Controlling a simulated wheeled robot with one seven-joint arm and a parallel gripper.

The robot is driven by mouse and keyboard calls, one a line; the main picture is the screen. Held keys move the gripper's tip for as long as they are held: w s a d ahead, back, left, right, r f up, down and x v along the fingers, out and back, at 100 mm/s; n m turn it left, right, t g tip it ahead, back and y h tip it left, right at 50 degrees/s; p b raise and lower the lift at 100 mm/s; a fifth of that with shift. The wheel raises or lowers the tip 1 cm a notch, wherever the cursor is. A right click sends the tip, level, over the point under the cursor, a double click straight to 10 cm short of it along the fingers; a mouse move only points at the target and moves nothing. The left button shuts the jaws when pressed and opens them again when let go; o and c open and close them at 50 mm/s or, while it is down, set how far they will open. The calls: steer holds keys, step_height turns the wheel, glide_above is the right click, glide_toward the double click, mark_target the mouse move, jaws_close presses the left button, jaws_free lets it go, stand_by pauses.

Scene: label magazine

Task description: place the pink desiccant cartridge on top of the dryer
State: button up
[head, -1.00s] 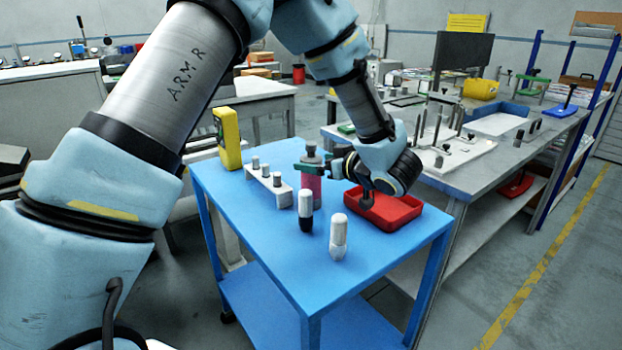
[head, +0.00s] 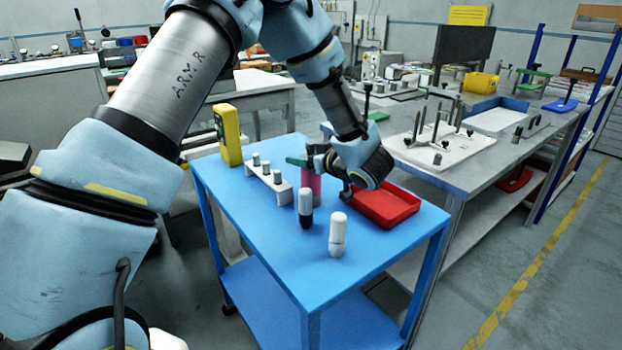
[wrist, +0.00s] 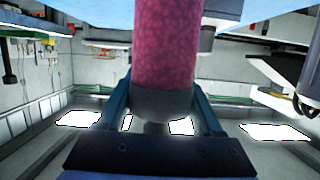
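The pink desiccant cartridge (head: 312,187) is upright over the blue cart top, with a grey cap; I cannot tell whether its base touches the cart. My gripper (head: 306,161) is at its upper end. In the wrist view the pink body (wrist: 167,45) runs down to the grey cap (wrist: 162,102). The fingers (wrist: 163,95) lie on both sides of the cap, very near or touching it. Their tips are partly hidden by the cartridge, so I cannot tell whether they are clamped. I cannot tell which thing is the dryer.
On the blue cart (head: 275,262) stand a white holder with grey pegs (head: 269,186), a yellow device (head: 228,135), a black-and-white cartridge (head: 305,208), a white cartridge (head: 338,235) and a red tray (head: 388,206). A grey workbench (head: 462,172) with fixtures stands behind.

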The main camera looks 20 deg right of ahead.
jaws_close()
stand_by(0.3)
steer(key=shift+r, duration=0.15)
